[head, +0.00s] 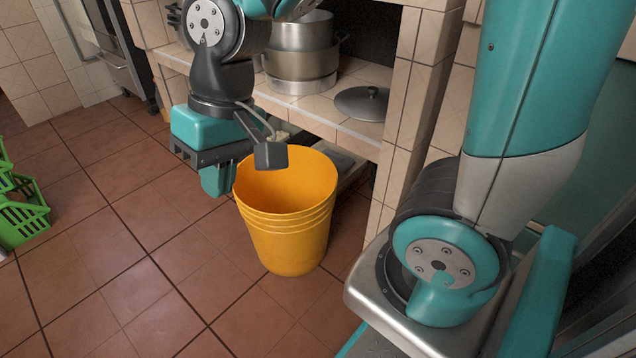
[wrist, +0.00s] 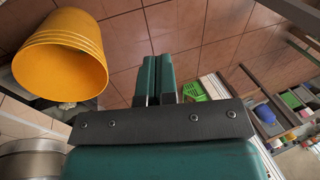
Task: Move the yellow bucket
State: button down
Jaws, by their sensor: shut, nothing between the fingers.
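The yellow bucket (head: 290,240) stands upright on the tiled floor in front of the shelf in the head view. It looks empty in the part of its inside that shows. In the wrist view the bucket (wrist: 62,55) is at the upper left. My gripper (head: 217,180) is just left of the bucket's rim in the head view, partly hidden by my wrist parts. In the wrist view my gripper's two fingers (wrist: 156,75) lie together, shut and empty, to the right of the bucket. I cannot tell whether the gripper touches the bucket.
A tiled shelf (head: 355,130) behind the bucket holds metal pots (head: 302,55) and a dark lid (head: 362,102). A tiled pillar stands right of the bucket. Green crates (head: 20,215) are at the far left. The floor (head: 130,240) left of the bucket is clear.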

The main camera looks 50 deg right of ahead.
aim_at(334, 186)
jog(key=w+d+f+m+h, duration=0.2)
jog(key=w+d+f+m, duration=0.6)
jog(key=d+f+m, duration=0.15)
jog(key=w+d+f+m+h, duration=0.2)
jog(key=w+d+f+m, duration=0.65)
jog(key=f, duration=0.25)
jog(key=s+d+f+m+g+h+b, duration=0.1)
jog(key=s+d+f+m, duration=0.1)
jog(key=d+f+m, duration=0.55)
jog(key=shift+n, duration=0.75)
jog(key=s+d+b, duration=0.1)
jog(key=d, duration=0.2)
jog(key=s+d+f+b, duration=0.1)
jog(key=s+d+b, duration=0.1)
jog(key=d, duration=0.2)
jog(key=s+d+b, duration=0.1)
jog(key=d, duration=0.2)
jog(key=shift+s+d+f, duration=0.15)
jog(key=shift+d+f, duration=0.15)
jog(key=shift+d, duration=0.05)
jog(key=shift+f+b, duration=0.45)
jog(key=shift+b, duration=0.4)
jog(key=shift+f, duration=0.2)
jog(key=shift+s+f, duration=0.1)
